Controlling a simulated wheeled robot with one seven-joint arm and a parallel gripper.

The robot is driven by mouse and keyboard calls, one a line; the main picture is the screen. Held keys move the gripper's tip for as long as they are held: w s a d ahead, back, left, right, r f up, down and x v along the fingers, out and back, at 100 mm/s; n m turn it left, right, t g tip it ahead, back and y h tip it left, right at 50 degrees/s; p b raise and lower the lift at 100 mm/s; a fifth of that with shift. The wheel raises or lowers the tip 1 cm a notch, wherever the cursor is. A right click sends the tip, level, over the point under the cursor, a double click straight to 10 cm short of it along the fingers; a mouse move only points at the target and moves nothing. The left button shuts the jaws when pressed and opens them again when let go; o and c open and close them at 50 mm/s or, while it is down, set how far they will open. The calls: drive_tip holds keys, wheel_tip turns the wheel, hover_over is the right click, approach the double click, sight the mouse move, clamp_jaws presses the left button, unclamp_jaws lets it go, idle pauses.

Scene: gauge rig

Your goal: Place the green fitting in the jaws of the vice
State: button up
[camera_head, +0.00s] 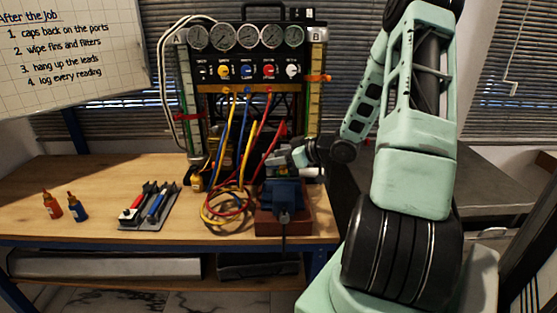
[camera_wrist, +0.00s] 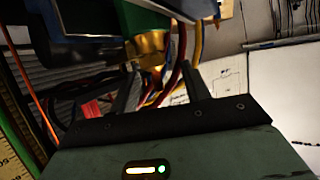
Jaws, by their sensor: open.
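The blue vice (camera_head: 284,196) stands on a dark red base at the front right of the bench. My gripper (camera_head: 274,158) is just above and behind it in the head view. In the wrist view my gripper (camera_wrist: 163,82) is open, its two dark fingers apart. A green piece with a brass end, which looks like the green fitting (camera_wrist: 140,18), shows just beyond the fingertips. Blue parts that look like the vice (camera_wrist: 88,17) flank it. I cannot tell whether the jaws grip it.
Red, yellow and blue hoses (camera_head: 230,205) coil left of the vice and hang from the gauge rig (camera_head: 248,70) behind. A tool tray (camera_head: 148,207) and two small bottles (camera_head: 65,205) stand further left. The bench's left rear is clear.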

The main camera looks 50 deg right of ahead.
drive_tip(key=b+v, duration=0.1)
drive_tip(key=v, duration=1.1)
drive_tip(key=w+a+n+g+h, duration=0.1)
drive_tip(key=w+a+g+h, duration=0.1)
drive_tip(key=w+a, duration=0.75)
drive_tip(key=w+a+g+h, duration=0.1)
drive_tip(key=w+a+g, duration=0.25)
drive_tip(key=a, duration=1.05)
drive_tip(key=s+a+n+g, duration=0.25)
drive_tip(key=s+a, duration=0.45)
drive_tip(key=a, duration=0.6)
drive_tip(key=s+a+g, duration=0.2)
drive_tip(key=s+a, duration=0.3)
drive_tip(key=s, duration=0.4)
drive_tip(key=s+a+n+g, duration=0.1)
drive_tip(key=s+a+g, duration=0.2)
drive_tip(key=s, duration=0.6)
drive_tip(key=a, duration=0.2)
drive_tip(key=shift+a+r, duration=0.3)
drive_tip(key=shift+r, duration=0.1)
